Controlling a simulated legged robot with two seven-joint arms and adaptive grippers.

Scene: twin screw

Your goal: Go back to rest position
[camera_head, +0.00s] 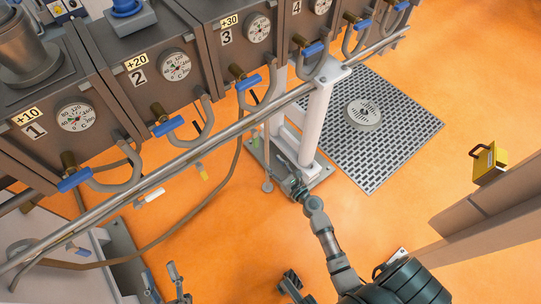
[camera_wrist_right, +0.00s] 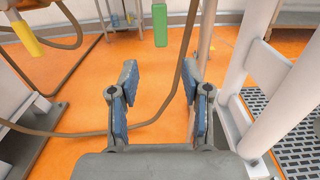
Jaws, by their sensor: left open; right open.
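My left gripper (camera_head: 166,282) is at the bottom edge of the head view, left of centre. Its fingers point up, apart and empty, and its arm is out of frame. My right gripper (camera_head: 285,168) is near the middle of the head view, by the foot of the white post (camera_head: 319,120). The right wrist view shows my right gripper (camera_wrist_right: 160,90) open, with its two blue-padded fingers apart and nothing between them. A hanging green tag (camera_wrist_right: 160,25) shows beyond the fingers, and the white post (camera_wrist_right: 285,112) stands to their right.
A row of numbered grey tanks with dials and blue-handled valves (camera_head: 167,127) runs across the upper left. A long metal rail (camera_head: 190,155) passes in front. A brown hose (camera_head: 190,213) hangs below. Orange floor is open lower centre.

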